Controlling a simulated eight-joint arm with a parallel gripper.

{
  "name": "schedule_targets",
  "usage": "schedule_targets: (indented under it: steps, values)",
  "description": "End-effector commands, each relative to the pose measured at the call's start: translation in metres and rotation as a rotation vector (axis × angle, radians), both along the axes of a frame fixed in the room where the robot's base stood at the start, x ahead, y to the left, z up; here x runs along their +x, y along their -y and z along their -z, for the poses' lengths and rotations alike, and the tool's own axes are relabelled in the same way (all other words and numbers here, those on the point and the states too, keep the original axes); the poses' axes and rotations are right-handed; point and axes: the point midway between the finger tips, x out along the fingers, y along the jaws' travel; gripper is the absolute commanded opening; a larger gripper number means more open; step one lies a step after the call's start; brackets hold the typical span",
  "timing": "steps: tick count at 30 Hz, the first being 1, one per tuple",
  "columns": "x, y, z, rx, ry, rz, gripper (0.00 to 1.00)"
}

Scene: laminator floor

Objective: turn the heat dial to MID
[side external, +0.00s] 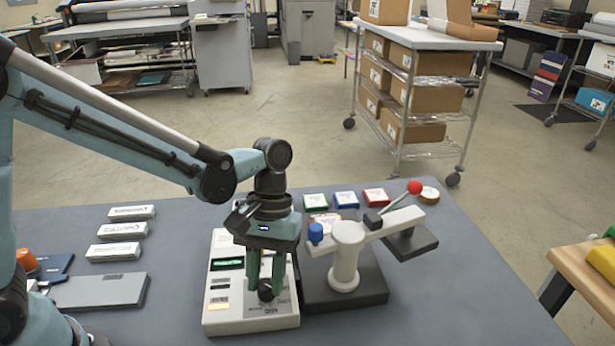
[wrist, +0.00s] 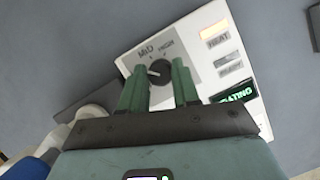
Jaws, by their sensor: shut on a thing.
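The heat dial (wrist: 160,72) is a round black knob on the white control box (wrist: 195,40). Its pale pointer mark faces left in the wrist view, a little below the MID label (wrist: 147,50). Another label, seemingly HIGH, is printed right of MID; any further label is hidden. My gripper (wrist: 160,88) has its two green fingers on either side of the knob, shut on it. In the side view my gripper (side external: 265,285) points straight down onto the dial (side external: 265,294) at the box's near right.
A green display (wrist: 233,92) reads partly "ATING"; a HEAT label (wrist: 214,32) glows amber. A press with a red-balled lever (side external: 414,187) stands close on the right. Small coloured boxes (side external: 346,199) lie behind; white packs (side external: 123,230) lie left.

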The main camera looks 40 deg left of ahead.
Motion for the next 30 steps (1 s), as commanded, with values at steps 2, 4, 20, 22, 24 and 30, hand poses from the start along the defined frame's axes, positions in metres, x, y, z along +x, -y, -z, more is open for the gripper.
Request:
schedule_targets:
  steps: [2,4,20,22,24,30]
  values:
    - [0.0002,0.0001,-0.0001,0.002,0.0,0.029,0.0]
    - [0.0003,0.0003,-0.0001,0.001,0.001,0.048,0.0]
    - [0.0004,0.0002,0.0001,0.001,0.002,0.079,0.0]
    - [0.0004,0.0002,0.0001,0.002,0.001,0.078,0.32]
    - [0.0004,0.0003,0.0002,0.001,0.002,0.078,0.43]
    - [0.0003,0.0004,0.0002,0.001,0.001,0.078,0.55]
